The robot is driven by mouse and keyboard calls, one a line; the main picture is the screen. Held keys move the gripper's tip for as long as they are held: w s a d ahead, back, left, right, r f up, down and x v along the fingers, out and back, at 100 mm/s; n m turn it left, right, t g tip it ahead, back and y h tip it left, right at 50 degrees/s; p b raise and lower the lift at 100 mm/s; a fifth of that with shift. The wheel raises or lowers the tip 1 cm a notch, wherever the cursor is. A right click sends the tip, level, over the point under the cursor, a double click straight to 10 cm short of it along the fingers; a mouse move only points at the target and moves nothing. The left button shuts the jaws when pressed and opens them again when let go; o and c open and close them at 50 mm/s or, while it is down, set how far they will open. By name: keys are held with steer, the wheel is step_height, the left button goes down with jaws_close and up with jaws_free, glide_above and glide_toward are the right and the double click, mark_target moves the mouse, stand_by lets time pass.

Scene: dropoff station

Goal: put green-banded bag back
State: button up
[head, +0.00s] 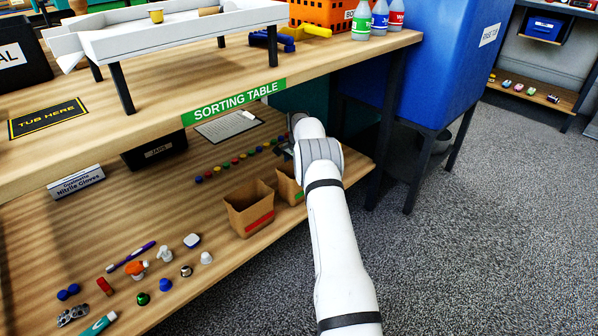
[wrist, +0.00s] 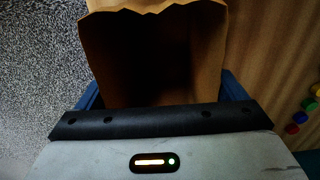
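The green-banded bag (head: 289,186) is a brown paper bag, open at the top, near the front edge of the lower shelf. My arm hides its right side, and only a small piece of its green band shows. In the wrist view the open bag (wrist: 160,55) stands between the two blue fingers of my gripper (wrist: 162,92). The fingers lie wide apart, close along the bag's two sides. I cannot tell whether they press on it.
A red-banded bag (head: 249,209) stands close left of it on the shelf (head: 190,225). A row of coloured beads (head: 235,161) lies behind. Small loose items lie at the front left. A table leg (head: 383,150) and blue bin (head: 425,65) are at right.

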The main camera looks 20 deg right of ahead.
steer(key=shift+o, duration=0.9)
step_height(320, 180, up, 8)
steer(key=p, duration=0.3)
steer(key=shift+s+f, duration=0.15)
